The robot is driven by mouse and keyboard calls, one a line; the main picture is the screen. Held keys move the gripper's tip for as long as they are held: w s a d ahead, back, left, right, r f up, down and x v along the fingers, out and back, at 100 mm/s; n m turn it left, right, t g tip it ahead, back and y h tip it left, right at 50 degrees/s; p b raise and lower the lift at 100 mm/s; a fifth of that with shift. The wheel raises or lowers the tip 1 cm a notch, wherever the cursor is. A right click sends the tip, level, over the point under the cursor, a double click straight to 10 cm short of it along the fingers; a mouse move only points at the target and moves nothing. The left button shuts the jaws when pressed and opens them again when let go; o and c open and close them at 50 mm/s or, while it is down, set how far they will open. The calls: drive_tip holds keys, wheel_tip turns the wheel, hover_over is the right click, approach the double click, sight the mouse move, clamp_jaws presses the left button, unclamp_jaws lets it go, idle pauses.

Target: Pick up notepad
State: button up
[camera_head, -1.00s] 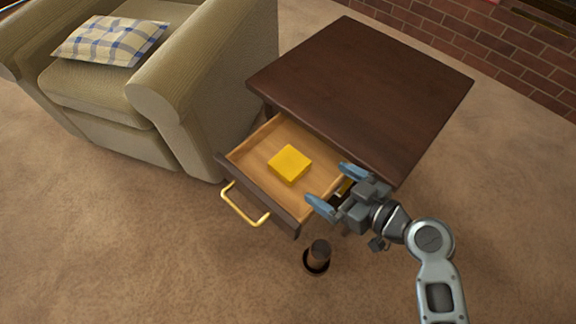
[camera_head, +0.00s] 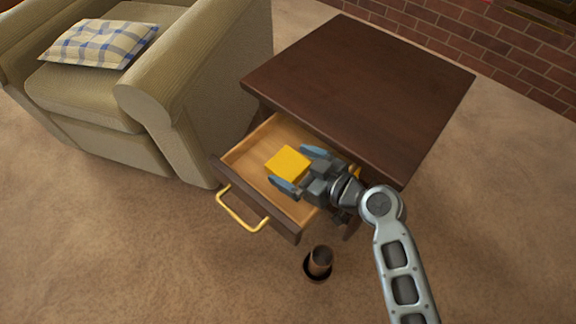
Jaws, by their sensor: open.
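A yellow square block-like notepad (camera_head: 286,162) lies in the open wooden drawer (camera_head: 245,158) of a dark brown side table (camera_head: 360,85). My gripper (camera_head: 298,168) is over the drawer at the notepad's right side. Its two blue-grey fingers are spread apart, one by the notepad's upper right edge and one by its lower edge. The fingers appear empty. I cannot tell whether they touch the notepad or how high they are above the drawer floor.
The drawer front has a gold handle (camera_head: 242,212). A dark brown cylindrical object (camera_head: 319,262) stands on the carpet below the drawer. A beige armchair (camera_head: 190,95) with a plaid cushion (camera_head: 98,43) is at the left. Bare carpet lies in front.

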drive_tip(key=c, duration=0.9)
